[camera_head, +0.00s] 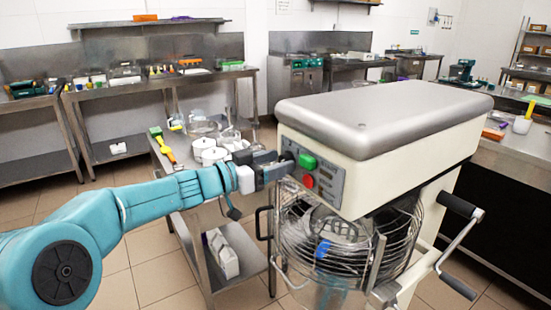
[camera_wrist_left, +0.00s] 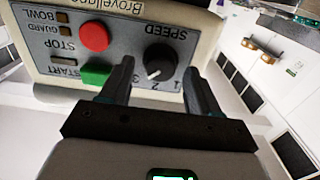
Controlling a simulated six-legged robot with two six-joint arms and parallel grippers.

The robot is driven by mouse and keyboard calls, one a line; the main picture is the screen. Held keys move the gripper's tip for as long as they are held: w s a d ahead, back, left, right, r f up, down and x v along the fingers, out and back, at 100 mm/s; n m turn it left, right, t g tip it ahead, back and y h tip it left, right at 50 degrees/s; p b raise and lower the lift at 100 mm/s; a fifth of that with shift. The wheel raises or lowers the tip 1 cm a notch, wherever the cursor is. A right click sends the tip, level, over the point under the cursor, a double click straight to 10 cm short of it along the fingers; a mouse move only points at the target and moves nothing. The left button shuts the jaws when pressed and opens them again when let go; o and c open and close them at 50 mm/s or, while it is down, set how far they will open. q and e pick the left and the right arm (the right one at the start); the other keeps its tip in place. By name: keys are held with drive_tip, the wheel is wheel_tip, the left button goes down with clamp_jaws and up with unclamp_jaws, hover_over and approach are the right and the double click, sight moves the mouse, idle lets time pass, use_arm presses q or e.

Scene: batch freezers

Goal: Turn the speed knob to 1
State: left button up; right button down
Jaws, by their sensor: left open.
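The speed knob (camera_wrist_left: 162,61) is a black round knob under the printed word SPEED, which appears upside down in the left wrist view. A pale pointer mark shows on its lower left edge, near the printed numbers; I cannot tell exactly which number it points at. My left gripper (camera_wrist_left: 158,66) is open, with one dark finger on each side of the knob and a gap visible to it. In the head view my left gripper (camera_head: 281,164) is at the left end of the mixer's control panel (camera_head: 325,182) and hides most of the knob area. My right gripper is out of view.
The green start button (camera_wrist_left: 96,74) and red stop button (camera_wrist_left: 94,37) sit beside the knob, close to one finger. The mixer's grey-topped head (camera_head: 385,115) overhangs a wire bowl guard (camera_head: 340,245). A steel table (camera_head: 200,190) with bowls stands behind my left arm.

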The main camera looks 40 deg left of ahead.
use_arm(q)
drive_tip(key=shift+w, duration=0.1)
drive_tip(key=c, duration=1)
drive_tip(key=n+b, duration=0.4)
drive_tip(key=n, duration=0.5)
drive_tip(key=n+b, duration=0.5)
drive_tip(key=n, duration=0.3)
drive_tip(key=shift+a+f+n, duration=0.1)
drive_tip(key=shift+f+n, duration=0.1)
drive_tip(key=shift+n, duration=0.2)
drive_tip(key=o, duration=1)
